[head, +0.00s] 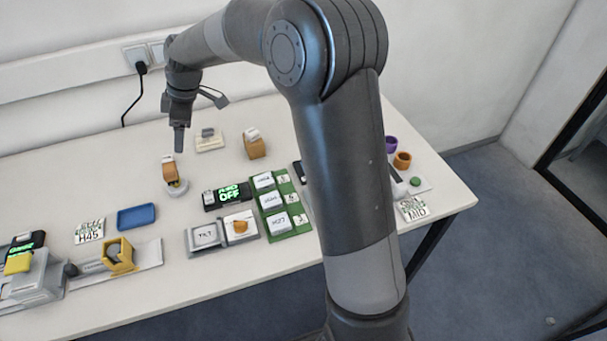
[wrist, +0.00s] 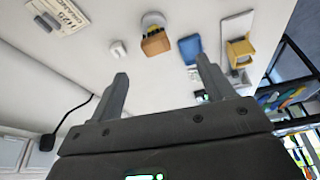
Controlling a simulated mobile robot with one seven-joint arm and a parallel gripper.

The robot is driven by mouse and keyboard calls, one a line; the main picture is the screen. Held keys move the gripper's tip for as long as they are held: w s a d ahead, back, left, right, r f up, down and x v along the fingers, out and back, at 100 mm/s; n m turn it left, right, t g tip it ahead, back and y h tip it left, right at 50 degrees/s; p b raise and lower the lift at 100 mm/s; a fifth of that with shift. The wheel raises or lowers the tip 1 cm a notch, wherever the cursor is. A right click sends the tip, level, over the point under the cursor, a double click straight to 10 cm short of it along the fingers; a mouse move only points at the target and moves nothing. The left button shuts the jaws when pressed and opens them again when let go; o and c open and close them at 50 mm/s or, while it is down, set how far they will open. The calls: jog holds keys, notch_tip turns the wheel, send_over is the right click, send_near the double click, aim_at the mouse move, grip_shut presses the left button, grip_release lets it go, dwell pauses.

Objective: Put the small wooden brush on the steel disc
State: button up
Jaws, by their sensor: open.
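The small wooden brush (head: 170,172) is a brown block at the left-centre of the table in the head view. It also shows in the wrist view (wrist: 156,44), beyond and between the fingertips. The pale grey steel disc (head: 177,189) shows at its foot and in part in the wrist view (wrist: 153,19). The brush appears to rest on the disc; its exact contact is hard to tell. My gripper (head: 179,150) is open and empty, above the brush on its wall side and apart from it. The wrist view shows both fingers spread (wrist: 162,68).
A blue tray (head: 136,216) and a yellow holder (head: 118,255) stand left of the disc. A small white block (wrist: 118,48) stands by the brush. A wooden block (head: 255,149) and a beige plate (head: 210,145) lie to the right. A green panel (head: 281,205) stands further right.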

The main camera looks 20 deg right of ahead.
jog(key=s+d+r+m+t+h, duration=0.1)
jog(key=s+d+r+m+t, duration=0.1)
jog(key=s+d+r+m, duration=0.45)
jog(key=s+d+r+m+t+h, duration=0.1)
jog(key=s+d+r+h, duration=0.1)
jog(key=s+d+r, duration=0.5)
jog(key=s+d+f+m, duration=0.1)
jog(key=s+d+m, duration=0.1)
jog(key=s, duration=0.4)
jog(key=s+d+f+m+t, duration=0.1)
jog(key=s+d+f+m, duration=0.1)
jog(key=s, duration=0.5)
jog(key=s+d+f+m+t, duration=0.1)
jog(key=s+d+f+m, duration=0.1)
jog(key=s+d+m, duration=0.2)
jog(key=s+m, duration=0.1)
jog(key=s, duration=0.1)
jog(key=shift+s+h, duration=0.3)
jog(key=shift+s, duration=0.05)
jog(key=shift+d+r, duration=0.1)
